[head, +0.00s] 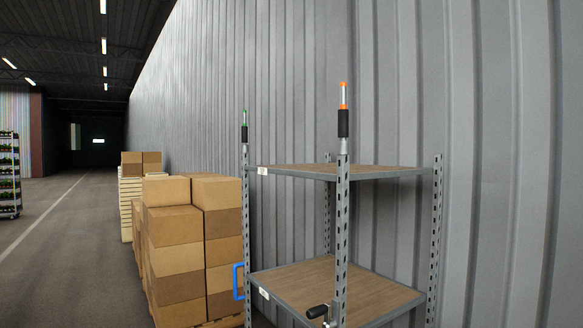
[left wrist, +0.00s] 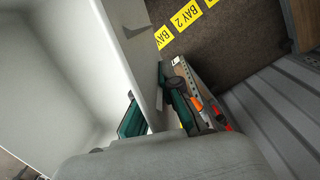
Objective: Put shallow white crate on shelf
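The white crate (left wrist: 75,75) fills the left of the left wrist view, and I see its smooth inner side and one wall edge-on. The rest of the crate is out of frame. The shelf is a grey metal rack with a wooden upper board (head: 340,171) and lower board (head: 330,280), both bare where visible in the head view. Neither gripper nor the crate shows in the head view.
A front post with an orange tip (head: 343,95) rises above the upper board, and a green-tipped post (head: 244,125) stands left. Stacked cardboard boxes (head: 178,255) stand left of the rack. A corrugated wall (head: 400,60) is behind. Yellow BAY 2 labels (left wrist: 187,15) lie on the floor.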

